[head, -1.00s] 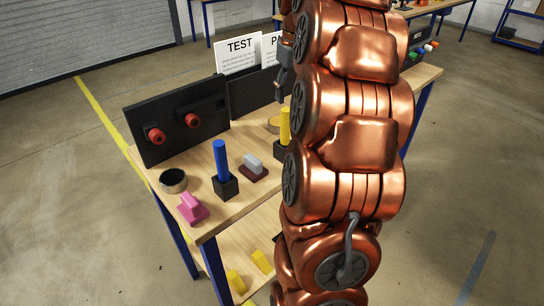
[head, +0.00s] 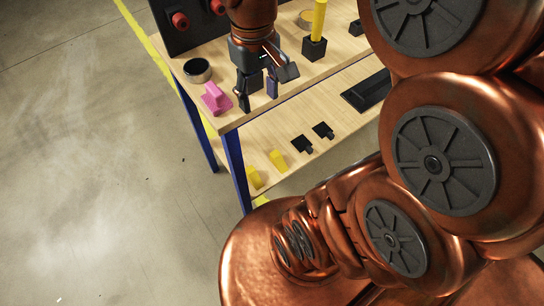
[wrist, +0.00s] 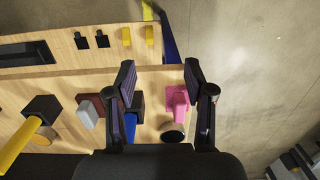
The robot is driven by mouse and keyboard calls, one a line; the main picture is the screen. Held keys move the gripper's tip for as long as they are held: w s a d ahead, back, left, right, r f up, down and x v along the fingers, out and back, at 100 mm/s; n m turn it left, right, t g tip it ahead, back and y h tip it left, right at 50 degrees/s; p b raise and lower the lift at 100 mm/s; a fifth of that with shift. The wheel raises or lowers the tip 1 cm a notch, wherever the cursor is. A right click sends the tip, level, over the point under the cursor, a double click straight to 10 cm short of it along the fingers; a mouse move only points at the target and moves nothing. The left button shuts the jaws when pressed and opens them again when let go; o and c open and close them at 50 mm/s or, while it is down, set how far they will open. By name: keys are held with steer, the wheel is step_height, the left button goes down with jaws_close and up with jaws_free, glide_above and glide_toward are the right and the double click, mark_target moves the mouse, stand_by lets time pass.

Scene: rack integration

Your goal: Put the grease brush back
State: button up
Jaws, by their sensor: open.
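No item is plainly recognisable as the grease brush. My gripper (head: 257,97) is open and empty over the left end of the bench, pointing down; its fingers also show in the wrist view (wrist: 162,85). A pink handled piece (head: 215,98) lies beside it, and appears near the right finger in the wrist view (wrist: 178,97). A blue cylinder (wrist: 128,127) in a black block (wrist: 139,103) shows at the left finger, partly covered; my gripper hides it in the head view. A yellow cylinder (head: 319,17) stands in another black block (head: 314,48).
A round tin (head: 197,70) sits behind the pink piece. A grey block (wrist: 87,115) on a dark red base lies left of the blue cylinder in the wrist view. The lower shelf (head: 245,146) holds yellow and black pieces. A dark panel (head: 180,30) with red knobs stands behind.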

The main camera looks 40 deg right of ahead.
steer(key=s+a+f, duration=0.2)
steer(key=s+f, duration=0.1)
steer(key=s, duration=0.2)
steer(key=s+a+f+g, duration=0.1)
steer(key=s+a+f, duration=0.2)
steer(key=s, duration=0.2)
steer(key=shift+s+f, duration=0.25)
steer(key=shift+s, duration=0.15)
steer(key=shift+r, duration=0.1)
step_height(320, 180, up, 3)
steer(key=p, duration=0.3)
steer(key=shift+f, duration=0.2)
steer(key=shift+c, duration=1.1)
steer(key=shift+d, duration=0.2)
